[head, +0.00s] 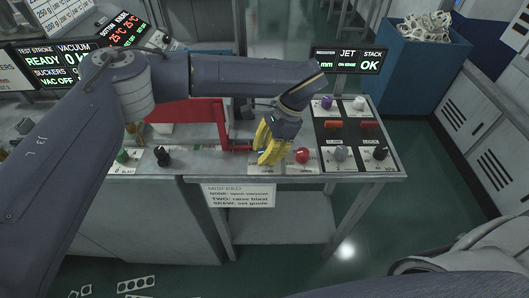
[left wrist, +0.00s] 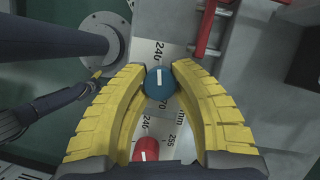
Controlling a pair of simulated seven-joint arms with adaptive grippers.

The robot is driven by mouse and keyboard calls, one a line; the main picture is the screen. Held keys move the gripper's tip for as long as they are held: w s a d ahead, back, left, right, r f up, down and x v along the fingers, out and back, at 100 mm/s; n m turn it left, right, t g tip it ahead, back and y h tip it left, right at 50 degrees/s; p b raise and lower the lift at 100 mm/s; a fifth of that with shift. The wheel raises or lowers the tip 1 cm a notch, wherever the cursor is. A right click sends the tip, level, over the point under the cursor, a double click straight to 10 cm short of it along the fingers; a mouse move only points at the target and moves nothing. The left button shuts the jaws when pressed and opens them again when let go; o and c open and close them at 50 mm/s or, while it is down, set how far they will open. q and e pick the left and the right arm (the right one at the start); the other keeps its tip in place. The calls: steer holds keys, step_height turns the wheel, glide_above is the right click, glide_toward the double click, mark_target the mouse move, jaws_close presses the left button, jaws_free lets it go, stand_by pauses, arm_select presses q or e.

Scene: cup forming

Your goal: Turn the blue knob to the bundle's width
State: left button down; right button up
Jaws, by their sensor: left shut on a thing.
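The blue knob (left wrist: 160,84), round with a white pointer line, sits on a white scale plate in the left wrist view. Its line runs nearly straight up and down in that view. My left gripper (head: 266,152) has yellow ribbed fingers and reaches down to the panel. It also shows in the left wrist view (left wrist: 160,70), its fingertips closed in on both sides of the blue knob. The fingers largely hide the knob in the head view. The scale plate (left wrist: 165,125) bears figures such as 240, 270 and 255 and "mm". I cannot make out the bundle.
A red frame (head: 205,112) stands to the left. A blue bin (head: 408,65) stands at the back right.

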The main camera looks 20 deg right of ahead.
arm_select(q)
steer(key=shift+a, duration=0.1)
stand_by(0.3)
steer(key=c, duration=1)
jaws_free()
steer(key=shift+r, duration=0.1)
steer(key=v, duration=1.2)
